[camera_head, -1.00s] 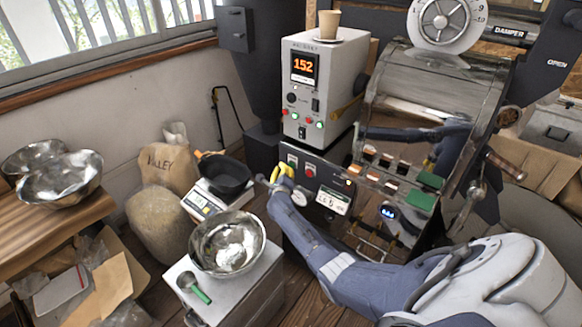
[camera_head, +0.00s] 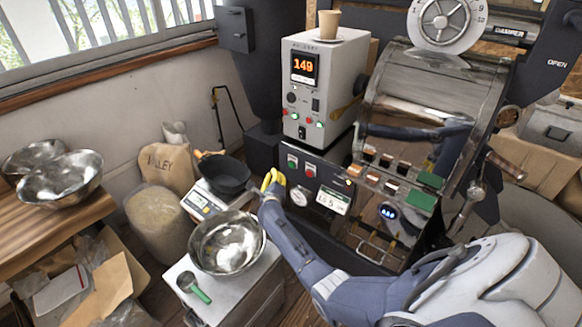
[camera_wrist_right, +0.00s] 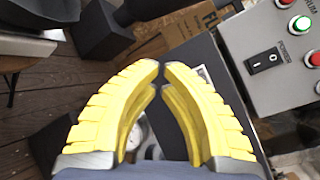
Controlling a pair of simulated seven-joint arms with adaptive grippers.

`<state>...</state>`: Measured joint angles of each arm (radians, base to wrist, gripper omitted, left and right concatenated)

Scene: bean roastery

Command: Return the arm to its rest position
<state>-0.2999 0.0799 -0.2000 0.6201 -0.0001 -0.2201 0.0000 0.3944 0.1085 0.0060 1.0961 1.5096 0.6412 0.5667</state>
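My right arm comes in from the lower right in the head view. Its yellow-fingered right gripper (camera_head: 271,178) is in the air in front of the roaster's lower panel, just right of the black pan (camera_head: 226,175). In the right wrist view the two fingers of this gripper (camera_wrist_right: 162,70) curve together, with only a thin gap at the tips and nothing held between them. My left gripper is in neither view.
The roaster's control box (camera_head: 306,88) reads 149 and carries a paper cup (camera_head: 329,24). A steel bowl (camera_head: 226,243) and green-handled scoop (camera_head: 196,287) sit on the white stand (camera_head: 236,292) near my forearm. The pan rests on a scale (camera_head: 200,199).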

